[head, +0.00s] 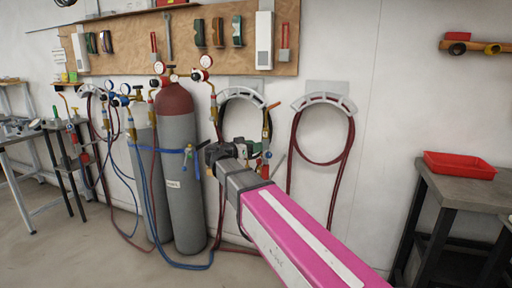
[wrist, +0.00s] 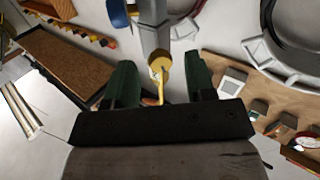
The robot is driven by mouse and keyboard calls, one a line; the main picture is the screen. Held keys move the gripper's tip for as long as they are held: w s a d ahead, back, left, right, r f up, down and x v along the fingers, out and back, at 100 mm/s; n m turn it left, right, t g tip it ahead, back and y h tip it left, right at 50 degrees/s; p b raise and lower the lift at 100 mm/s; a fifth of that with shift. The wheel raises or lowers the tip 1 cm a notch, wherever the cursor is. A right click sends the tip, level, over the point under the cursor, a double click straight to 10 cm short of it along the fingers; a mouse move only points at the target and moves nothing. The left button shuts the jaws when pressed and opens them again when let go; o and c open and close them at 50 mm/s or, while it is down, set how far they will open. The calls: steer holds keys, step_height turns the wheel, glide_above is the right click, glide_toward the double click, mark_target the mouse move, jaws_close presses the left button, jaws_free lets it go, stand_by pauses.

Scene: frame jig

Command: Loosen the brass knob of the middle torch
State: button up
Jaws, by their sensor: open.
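A torch (head: 266,128) with a brass body and small red and blue parts hangs by the middle hose hanger, partly behind my gripper. My gripper (head: 214,154) reaches toward the wall between the gas cylinders and this torch. In the wrist view, a round brass knob (wrist: 160,67) with a thin brass stem below it sits at the end of a grey body (wrist: 154,25). It shows between the two dark green fingers of my gripper (wrist: 160,82), with gaps on both sides. The fingers are apart and hold nothing. I cannot tell the knob's depth relative to the fingertips.
Two gas cylinders (head: 180,185) with gauges and hoses stand left of my gripper. A hose hanger (head: 323,104) with a red hose is to the right. A tool board (head: 130,40) is above. A red tray (head: 459,165) lies on a bench at the right.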

steer(key=shift+w+d, duration=0.35)
steer(key=shift+d, duration=0.15)
jaws_close()
steer(key=shift+w+a+r+n+g+y, duration=0.1)
steer(key=shift+n+g, duration=0.45)
steer(key=shift+n, duration=1.9)
steer(key=shift+s+d+f+n+g+y, duration=0.1)
steer(key=shift+n+g, duration=0.4)
steer(key=shift+n, duration=2)
steer(key=shift+w+a+r+n+g+y, duration=0.1)
steer(key=shift+n+g, duration=0.45)
steer(key=shift+n, duration=1.9)
